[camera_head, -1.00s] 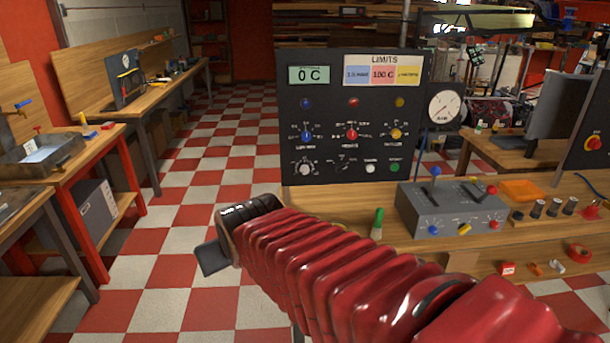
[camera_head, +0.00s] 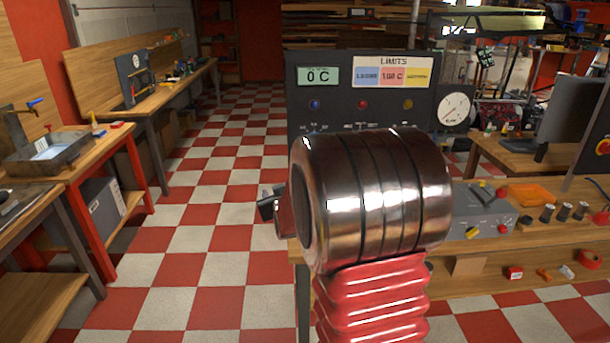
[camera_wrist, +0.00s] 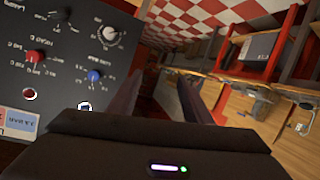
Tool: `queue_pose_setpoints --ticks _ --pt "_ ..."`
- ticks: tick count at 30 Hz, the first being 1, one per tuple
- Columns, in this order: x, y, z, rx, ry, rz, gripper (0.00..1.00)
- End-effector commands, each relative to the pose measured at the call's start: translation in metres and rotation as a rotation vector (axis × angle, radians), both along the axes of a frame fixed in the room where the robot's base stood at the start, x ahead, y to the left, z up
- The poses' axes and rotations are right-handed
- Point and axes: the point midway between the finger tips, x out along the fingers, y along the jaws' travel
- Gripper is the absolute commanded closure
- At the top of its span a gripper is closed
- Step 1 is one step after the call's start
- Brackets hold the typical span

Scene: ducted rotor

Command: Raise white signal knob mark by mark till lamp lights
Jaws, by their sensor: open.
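The white signal knob (camera_wrist: 110,35) shows in the wrist view on the dark control panel (camera_wrist: 60,20), with marks around it. The panel appears turned in that view. My gripper (camera_wrist: 160,88) is open and empty, its two fingers beside the panel and apart from the knob. In the head view my arm covers the panel's knobs, including the white one; only a dark part at my arm's end shows left of the panel. Above it are a blue lamp (camera_head: 315,104), a red lamp (camera_head: 362,104) and a yellow lamp (camera_head: 407,104); none clearly glows.
The red knob (camera_wrist: 35,57) and blue knob (camera_wrist: 95,76) sit near the white one. The display (camera_head: 318,76) reads 0 C beside a LIMITS card (camera_head: 393,73). A gauge (camera_head: 454,110) and grey switch box (camera_head: 480,212) stand right. Open checkered floor lies left.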

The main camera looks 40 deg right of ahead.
Motion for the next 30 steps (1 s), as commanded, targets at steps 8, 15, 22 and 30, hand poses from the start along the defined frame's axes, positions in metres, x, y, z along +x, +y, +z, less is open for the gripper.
queue_pose_setpoints --ticks 8,15,22,30 --pt "0.012 -0.074 -0.036 -0.100 -0.106 -0.071 0.55" --pt "0.007 -0.128 -0.067 -0.191 -0.191 -0.128 0.55" --pt "0.001 -0.149 -0.079 -0.235 -0.231 -0.153 0.55" --pt "0.001 -0.149 -0.078 -0.238 -0.234 -0.154 0.55"
